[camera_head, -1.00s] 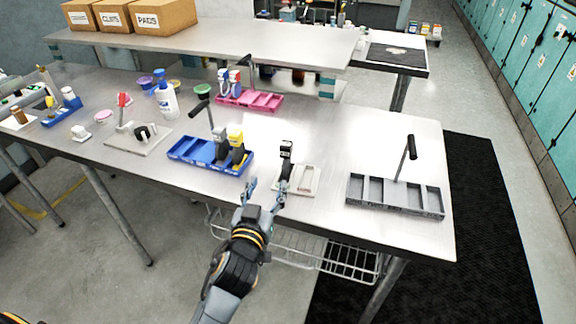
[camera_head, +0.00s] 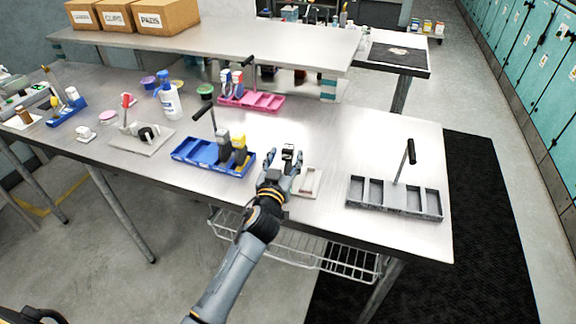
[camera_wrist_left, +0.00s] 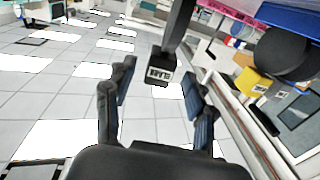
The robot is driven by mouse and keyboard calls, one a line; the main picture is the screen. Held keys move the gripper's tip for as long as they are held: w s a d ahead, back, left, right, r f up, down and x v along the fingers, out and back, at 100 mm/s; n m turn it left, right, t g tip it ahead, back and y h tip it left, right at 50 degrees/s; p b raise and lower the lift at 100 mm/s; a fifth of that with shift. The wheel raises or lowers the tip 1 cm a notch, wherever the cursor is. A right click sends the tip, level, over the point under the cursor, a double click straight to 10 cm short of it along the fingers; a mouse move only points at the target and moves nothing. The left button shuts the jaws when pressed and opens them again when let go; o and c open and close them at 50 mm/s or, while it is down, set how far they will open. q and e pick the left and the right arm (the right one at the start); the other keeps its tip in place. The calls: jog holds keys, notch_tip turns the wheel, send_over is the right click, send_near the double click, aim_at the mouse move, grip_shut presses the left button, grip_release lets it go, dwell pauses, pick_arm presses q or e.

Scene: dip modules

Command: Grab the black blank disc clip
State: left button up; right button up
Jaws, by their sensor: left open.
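The black disc clip (camera_head: 289,150) stands upright at a small pale tray (camera_head: 309,183) near the table's front edge. In the left wrist view the clip (camera_wrist_left: 162,62) shows a white label on its end and a long dark shaft running up out of the frame. My left gripper (camera_head: 283,161) is open, with its fingers either side of the clip in the head view. In the left wrist view the clip's labelled end lies between the fingertips (camera_wrist_left: 158,78), with gaps visible on both sides. My gripper and wrist hide part of the tray. My right gripper is not in view.
A blue caddy (camera_head: 185,154) with grey and yellow-topped items stands just left of my gripper. A grey compartment caddy (camera_head: 394,213) with an upright handle stands to the right. A pink caddy (camera_head: 265,101) is behind. Bare table lies between clip and grey caddy.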

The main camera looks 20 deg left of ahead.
pick_arm(q)
jog(key=shift+w+f, duration=0.1)
jog(key=shift+w, duration=1.4)
grip_shut()
